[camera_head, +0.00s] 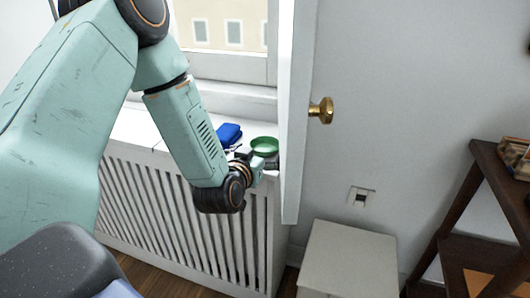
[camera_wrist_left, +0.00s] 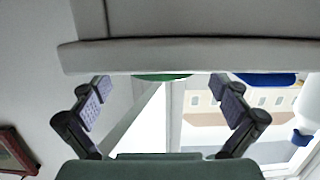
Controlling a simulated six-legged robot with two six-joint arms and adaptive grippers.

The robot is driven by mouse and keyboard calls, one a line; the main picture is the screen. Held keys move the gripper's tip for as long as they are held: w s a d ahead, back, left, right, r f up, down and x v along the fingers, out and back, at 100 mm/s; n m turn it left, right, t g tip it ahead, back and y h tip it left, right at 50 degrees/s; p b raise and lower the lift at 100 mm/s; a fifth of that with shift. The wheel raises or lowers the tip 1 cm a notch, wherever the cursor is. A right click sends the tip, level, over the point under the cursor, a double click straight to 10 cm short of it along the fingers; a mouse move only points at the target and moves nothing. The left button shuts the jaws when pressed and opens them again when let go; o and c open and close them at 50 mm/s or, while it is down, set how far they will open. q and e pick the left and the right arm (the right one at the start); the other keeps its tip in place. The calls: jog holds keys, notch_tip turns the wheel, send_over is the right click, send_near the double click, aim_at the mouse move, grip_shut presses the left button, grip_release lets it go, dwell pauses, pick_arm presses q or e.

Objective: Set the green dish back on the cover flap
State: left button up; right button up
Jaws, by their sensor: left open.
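The green dish (camera_head: 265,144) is shallow and round. It appears to sit near the right end of the white ledge on top of the slatted radiator cover (camera_head: 180,205). My left gripper (camera_head: 265,160) is open and just in front of the dish; its fingers are small and partly hidden in the head view. In the left wrist view, which looks upside down, a green strip of the dish (camera_wrist_left: 162,77) shows at the ledge edge, between the spread fingers (camera_wrist_left: 168,95). I cannot make out a separate cover flap. My right gripper is not in view.
A blue object (camera_head: 228,133) lies on the ledge left of the dish. An open white panel with a brass knob (camera_head: 321,110) stands close right of the dish. A pale box (camera_head: 348,262) is below right, and a dark wooden shelf (camera_head: 480,205) stands far right.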

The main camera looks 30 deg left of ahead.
aim_at(269, 141)
pick_arm(q)
jog(key=b+x, duration=0.1)
jog(key=x, duration=0.2)
jog(key=shift+w+b, duration=0.15)
jog(key=shift+b, duration=0.25)
jog(key=shift+w+a+f, duration=0.2)
jog(key=shift+w+a, duration=0.05)
jog(key=shift+w, duration=0.4)
jog(key=shift+s+r, duration=0.15)
jog(key=shift+c, duration=1.2)
jog(key=c, duration=1.1)
